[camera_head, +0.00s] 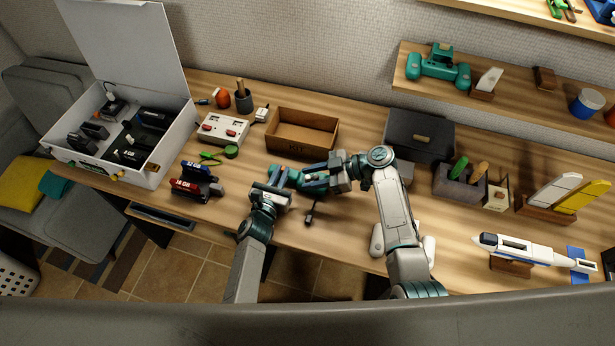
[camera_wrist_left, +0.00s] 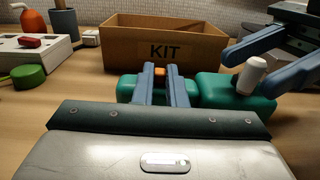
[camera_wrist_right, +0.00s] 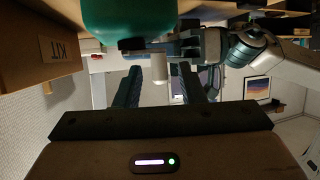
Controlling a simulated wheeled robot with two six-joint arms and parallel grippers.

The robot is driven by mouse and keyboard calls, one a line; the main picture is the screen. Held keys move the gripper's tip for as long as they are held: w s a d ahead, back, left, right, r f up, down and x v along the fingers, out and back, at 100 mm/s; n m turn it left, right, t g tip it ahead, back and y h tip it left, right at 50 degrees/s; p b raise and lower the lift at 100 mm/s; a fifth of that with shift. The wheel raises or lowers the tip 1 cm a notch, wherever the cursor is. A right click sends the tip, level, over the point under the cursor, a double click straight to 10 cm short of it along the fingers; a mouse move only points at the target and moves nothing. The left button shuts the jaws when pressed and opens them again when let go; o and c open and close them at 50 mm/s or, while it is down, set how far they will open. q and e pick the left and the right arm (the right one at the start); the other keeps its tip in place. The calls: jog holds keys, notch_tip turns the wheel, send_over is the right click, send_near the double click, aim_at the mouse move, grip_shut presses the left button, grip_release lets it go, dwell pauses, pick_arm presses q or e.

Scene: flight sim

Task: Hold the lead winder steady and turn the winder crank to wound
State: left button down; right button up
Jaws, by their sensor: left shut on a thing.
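The teal-green lead winder (camera_wrist_left: 235,90) stands on the desk in front of the KIT box. My left gripper (camera_wrist_left: 163,78) is shut on its middle, near a small orange part. A white crank knob (camera_wrist_left: 252,72) stands up at the winder's right end.
The open KIT box (camera_head: 325,144) is just behind. A white power unit (camera_head: 222,128), green cable coil (camera_head: 231,152) and battery packs (camera_head: 195,181) lie left. A small dark item (camera_head: 310,215) lies in front. A dark bin (camera_head: 458,190) and model aircraft (camera_head: 530,250) are right.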

jog(key=shift+a+f, duration=0.3)
jog(key=shift+a, duration=0.35)
grip_shut()
jog(key=shift+t, duration=0.3)
jog(key=m+t, duration=0.1)
jog(key=m+t+h, duration=0.1)
jog(key=m+t, duration=0.2)
jog(key=shift+w+a, duration=0.35)
jog(key=shift+w, duration=0.05)
jog(key=shift+w+m+t+h, duration=0.25)
jog(key=shift+m+t+h, duration=0.35)
jog(key=shift+m+t, duration=0.3)
jog(key=shift+w+m+t+h, duration=0.2)
jog(key=shift+m+t+h, duration=0.4)
jog(key=shift+m+t, duration=0.3)
